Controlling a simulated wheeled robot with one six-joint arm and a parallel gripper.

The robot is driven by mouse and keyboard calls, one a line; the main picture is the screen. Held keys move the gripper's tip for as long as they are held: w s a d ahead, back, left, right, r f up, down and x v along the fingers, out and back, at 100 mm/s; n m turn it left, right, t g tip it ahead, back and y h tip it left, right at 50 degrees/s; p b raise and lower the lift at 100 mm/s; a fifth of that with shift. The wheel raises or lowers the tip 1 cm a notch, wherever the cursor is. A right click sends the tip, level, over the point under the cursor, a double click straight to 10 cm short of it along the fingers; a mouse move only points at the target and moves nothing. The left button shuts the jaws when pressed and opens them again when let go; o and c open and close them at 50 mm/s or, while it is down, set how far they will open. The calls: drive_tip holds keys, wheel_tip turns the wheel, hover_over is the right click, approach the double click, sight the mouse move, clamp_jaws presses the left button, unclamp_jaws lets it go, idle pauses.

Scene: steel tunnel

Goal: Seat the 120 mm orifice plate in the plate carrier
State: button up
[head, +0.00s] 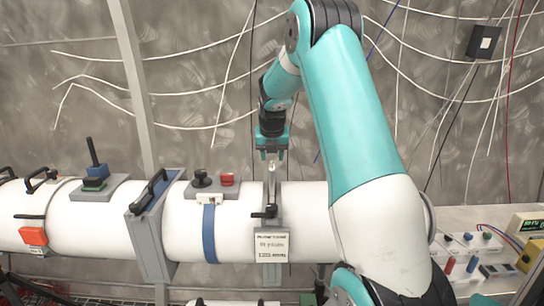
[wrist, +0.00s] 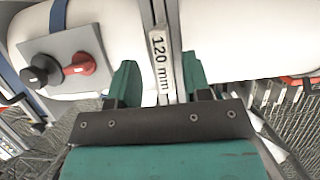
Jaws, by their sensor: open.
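The 120 mm orifice plate shows as a narrow upright tab (head: 271,178) standing out of the top of the plate carrier (head: 270,222), a grey flange on the white pipe. In the wrist view its tab (wrist: 160,62) carries the "120 mm" label and lines up with the carrier's slot. My gripper (head: 271,154) is above the carrier, pointing down. In the wrist view my gripper (wrist: 160,82) has its teal fingers apart, one on each side of the tab, with gaps visible. The plate's lower part is hidden, so I cannot tell how deep it sits.
A black knob (head: 201,178) and a red knob (head: 227,179) stand on a grey block left of the carrier. A blue-edged flange with a black handle (head: 150,192) is further left. A bench with instruments (head: 480,250) is at right. Cables hang on the wall behind.

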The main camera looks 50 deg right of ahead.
drive_tip(key=b+v, duration=0.3)
drive_tip(key=v, duration=0.9)
drive_tip(key=s+a+f+m+y, duration=0.2)
drive_tip(key=a+m, duration=0.2)
drive_tip(key=a, duration=0.9)
drive_tip(key=s+a+f+m+y, duration=0.15)
drive_tip(key=a+m, duration=0.25)
drive_tip(key=a, duration=0.8)
drive_tip(key=s+a+f+m+g+y, duration=0.1)
drive_tip(key=s+a+f+m+y, duration=0.1)
drive_tip(key=s+a+m, duration=0.3)
drive_tip(key=s+a+f+m+g+y, duration=0.1)
drive_tip(key=s+a+m, duration=0.5)
drive_tip(key=s+a, duration=0.6)
drive_tip(key=s+f+y, duration=0.1)
drive_tip(key=s, duration=0.3)
drive_tip(key=shift+a+f+g, duration=0.3)
drive_tip(key=shift+f+g, duration=0.05)
drive_tip(key=shift+g, duration=0.05)
drive_tip(key=shift+s, duration=0.1)
wheel_tip(320, 180, down, 5)
drive_tip(key=b, duration=0.5)
